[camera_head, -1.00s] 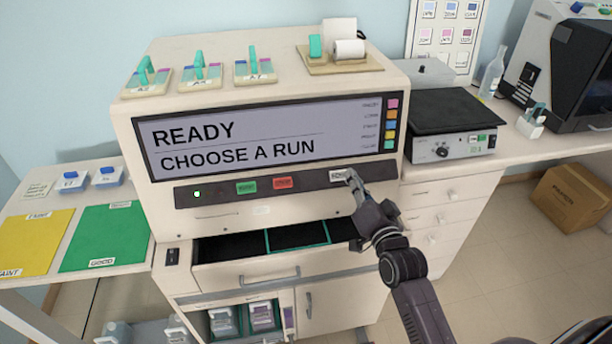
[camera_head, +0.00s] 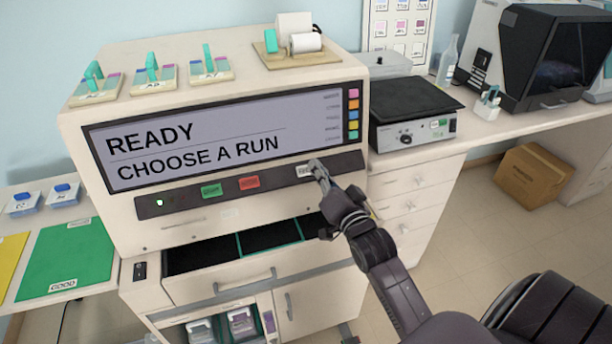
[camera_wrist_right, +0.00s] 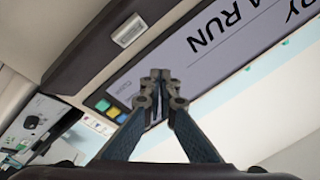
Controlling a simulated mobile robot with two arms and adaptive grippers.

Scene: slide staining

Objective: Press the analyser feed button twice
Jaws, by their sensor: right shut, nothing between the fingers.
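The analyser (camera_head: 225,228) is a large cream machine. Its screen (camera_head: 215,130) reads "READY" and "CHOOSE A RUN". The feed button (camera_head: 303,171) is a small pale labelled key at the right of the dark strip below the screen. It also shows in the right wrist view (camera_wrist_right: 130,30). My right gripper (camera_head: 317,166) is shut and empty, its tips just right of the button in the head view. In the right wrist view its fingertips (camera_wrist_right: 160,75) appear apart from the button; touch cannot be told. My left gripper is not in view.
A green button (camera_head: 211,191) and a red button (camera_head: 249,183) share the strip (camera_head: 180,199). An open drawer (camera_head: 205,256) with dark compartments lies below. A printer with paper (camera_head: 303,42) and slide holders (camera_head: 153,73) stand on top. A black-topped device (camera_head: 412,105) is at right.

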